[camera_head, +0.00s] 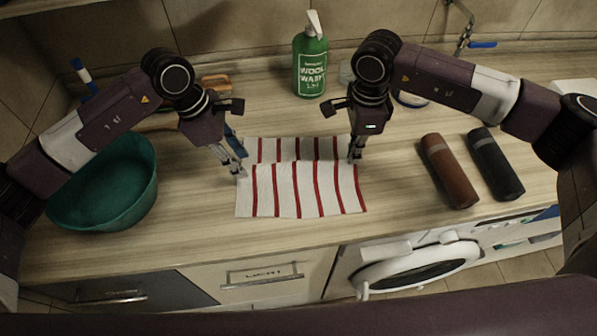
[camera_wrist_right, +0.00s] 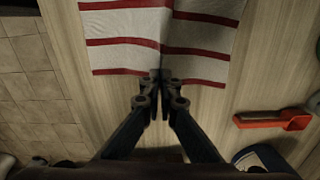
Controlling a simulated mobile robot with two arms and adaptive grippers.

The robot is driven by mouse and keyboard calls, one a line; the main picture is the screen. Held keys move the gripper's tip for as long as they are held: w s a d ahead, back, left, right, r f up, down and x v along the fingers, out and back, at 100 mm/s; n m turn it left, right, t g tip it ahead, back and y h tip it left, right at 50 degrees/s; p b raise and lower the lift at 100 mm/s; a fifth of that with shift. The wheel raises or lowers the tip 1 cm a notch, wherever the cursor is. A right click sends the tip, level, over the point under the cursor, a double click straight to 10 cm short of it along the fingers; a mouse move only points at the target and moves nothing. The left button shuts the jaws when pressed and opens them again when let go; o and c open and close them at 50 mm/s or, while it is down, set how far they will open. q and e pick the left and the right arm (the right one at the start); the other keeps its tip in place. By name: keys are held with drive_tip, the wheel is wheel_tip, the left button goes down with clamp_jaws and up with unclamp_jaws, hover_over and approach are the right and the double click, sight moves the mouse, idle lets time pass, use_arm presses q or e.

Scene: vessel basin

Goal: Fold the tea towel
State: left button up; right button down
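The tea towel (camera_head: 300,192), white with red stripes, lies on the wooden counter near its front edge. A crease or raised ridge crosses it from left to right between my two grippers, and the towel shows on both sides of it. My left gripper (camera_head: 241,173) is at the towel's left edge, its fingertips close together on the cloth. My right gripper (camera_head: 354,158) is at the right edge. In the right wrist view its fingertips (camera_wrist_right: 161,77) are together on the edge of the towel (camera_wrist_right: 122,22), where the crease begins.
A teal bowl (camera_head: 110,190) stands at the left. A green wool wash bottle (camera_head: 311,66) stands at the back. A brown cylinder (camera_head: 449,172) and a black one (camera_head: 495,165) lie at the right. The counter's front edge is just before the towel.

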use_arm(q)
drive_tip(key=shift+o, duration=0.7)
use_arm(e)
drive_tip(key=c, duration=2.2)
unclamp_jaws()
drive_tip(key=shift+o, duration=0.5)
drive_tip(key=o, duration=0.5)
drive_tip(key=shift+o, duration=0.8)
drive_tip(key=o, duration=0.6)
drive_tip(key=shift+r, duration=0.1)
